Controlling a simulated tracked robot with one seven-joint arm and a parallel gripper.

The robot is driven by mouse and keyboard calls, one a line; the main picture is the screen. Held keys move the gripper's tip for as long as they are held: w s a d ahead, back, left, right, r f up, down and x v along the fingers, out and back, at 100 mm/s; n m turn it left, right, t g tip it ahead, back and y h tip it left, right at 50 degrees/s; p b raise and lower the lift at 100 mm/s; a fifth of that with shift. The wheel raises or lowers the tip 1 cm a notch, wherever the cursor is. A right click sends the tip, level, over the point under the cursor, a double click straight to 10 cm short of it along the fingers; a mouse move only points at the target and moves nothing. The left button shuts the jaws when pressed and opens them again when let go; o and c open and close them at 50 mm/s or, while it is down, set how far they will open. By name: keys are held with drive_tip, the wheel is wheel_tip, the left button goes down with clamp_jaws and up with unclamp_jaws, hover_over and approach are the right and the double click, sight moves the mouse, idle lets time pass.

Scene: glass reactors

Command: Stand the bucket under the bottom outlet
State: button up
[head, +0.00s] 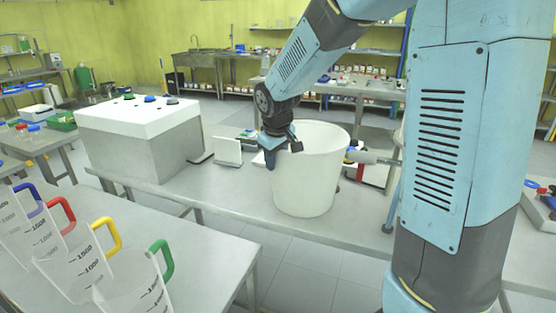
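A white, tapered bucket (309,180) is upright at the middle of the head view, over the grey bench top. My gripper (282,148) is at the left side of its rim, pointing down. One finger shows outside the wall and the other reaches over the rim, so the gripper appears shut on the bucket wall. I cannot tell whether the bucket's base touches the bench. A grey horizontal fitting (372,158) shows just right of the bucket, partly behind my arm. I cannot tell whether it is the bottom outlet; no reactor vessel is clearly visible.
A white-topped box (145,118) with coloured knobs stands on the bench (235,199) at the left. A small light panel (228,151) stands left of the bucket. Several clear jugs with coloured handles (140,285) stand on the near left table. My arm hides much of the right.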

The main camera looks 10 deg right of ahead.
drive_tip(key=v, duration=1.2)
drive_tip(key=s+d+r+m, duration=0.2)
drive_tip(key=s+d, duration=0.4)
drive_tip(key=s, duration=0.3)
drive_tip(key=shift+s+d+r+m+t, duration=0.25)
drive_tip(key=shift+s+d+m+t, duration=0.05)
drive_tip(key=shift+s+m+t, duration=0.1)
drive_tip(key=s+d+m, duration=0.1)
drive_tip(key=s, duration=0.3)
drive_tip(key=s+d+f+m, duration=0.1)
drive_tip(key=s+d, duration=0.1)
drive_tip(key=s, duration=0.2)
drive_tip(key=s+d+f+m+t, duration=0.1)
drive_tip(key=s+d, duration=0.1)
drive_tip(key=s, duration=0.3)
drive_tip(key=shift+m, duration=0.4)
drive_tip(key=shift+c, duration=0.2)
drive_tip(key=shift+s+d, duration=0.1)
drive_tip(key=shift+s, duration=0.1)
